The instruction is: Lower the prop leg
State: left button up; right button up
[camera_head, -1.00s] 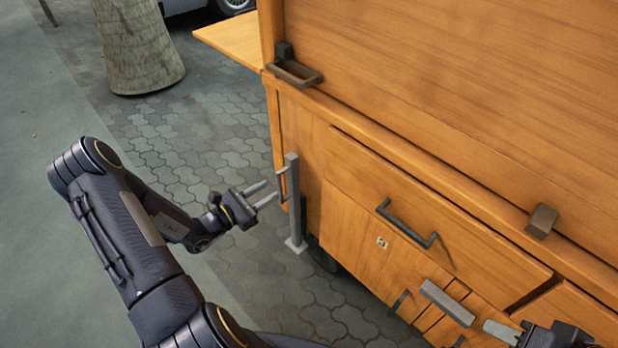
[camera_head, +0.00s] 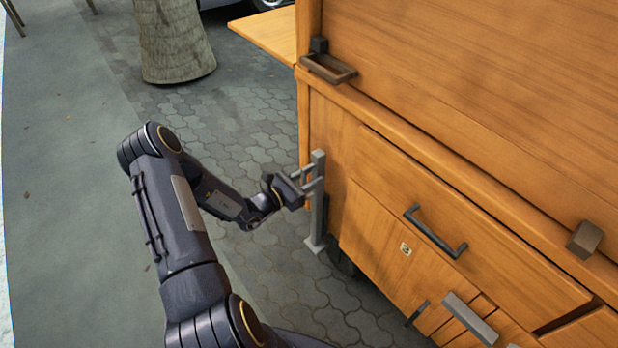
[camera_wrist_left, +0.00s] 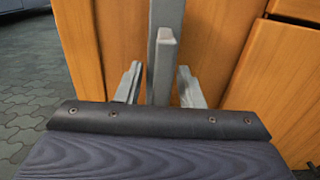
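The prop leg (camera_head: 317,225) is a grey upright metal bar with a flat foot, at the near left corner of the wooden cart (camera_head: 440,60). Its foot appears to be on the paving. My left gripper (camera_head: 311,178) is at the upper part of the leg, coming from the left. In the left wrist view its two fingers are apart, one on each side of the leg's grey grip (camera_wrist_left: 162,70), with gaps visible. The leg's bar (camera_wrist_left: 166,12) stands behind that grip. My right gripper is not clearly seen in the head view.
A drawer with a dark handle (camera_head: 435,232) and a grey bar (camera_head: 470,318) are on the cart's front. A latch (camera_head: 328,68) sits at its upper corner. A side shelf (camera_head: 268,36) sticks out behind. A tree trunk (camera_head: 172,40) stands back left. Paving left of the leg is clear.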

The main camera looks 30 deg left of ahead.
aim_at(313, 203)
pick_arm(q)
grip_shut()
notch_tip(313, 203, down, 13)
jog(key=b, duration=0.7)
jog(key=shift+f+b, duration=0.1)
jog(key=shift+b, duration=0.3)
jog(key=shift+f, duration=0.1)
grip_release()
